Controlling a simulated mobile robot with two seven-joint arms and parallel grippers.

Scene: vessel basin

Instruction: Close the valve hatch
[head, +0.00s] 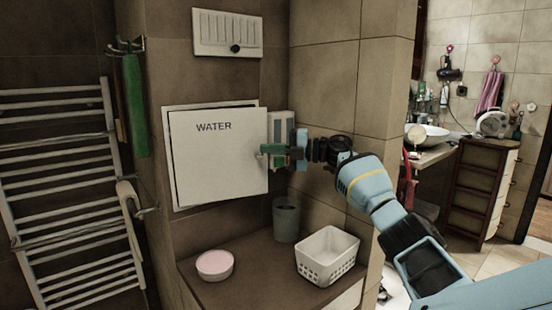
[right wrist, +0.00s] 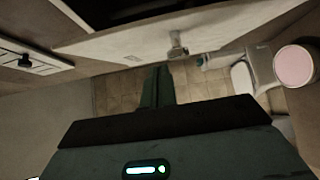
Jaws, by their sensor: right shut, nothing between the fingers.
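The valve hatch (head: 215,158) is a white square door marked "WATER" on the tiled wall. It stands ajar, with its white frame (head: 212,104) showing behind its top edge. In the right wrist view the hatch (right wrist: 130,42) is a pale panel with a dark opening behind it, and a small knob or latch (right wrist: 177,46) sits on its face. My right gripper (head: 263,150) is shut and empty at the door's right edge; its fingers also show in the wrist view (right wrist: 157,85), near the panel. I cannot tell whether they touch it. My left gripper is out of view.
Below the hatch is a brown counter (head: 232,288) with a pink-topped bowl (head: 214,264), a grey cup (head: 286,220) and a white basket (head: 327,256). A white vent panel (head: 228,34) is above. A towel rail (head: 70,190) stands at the left.

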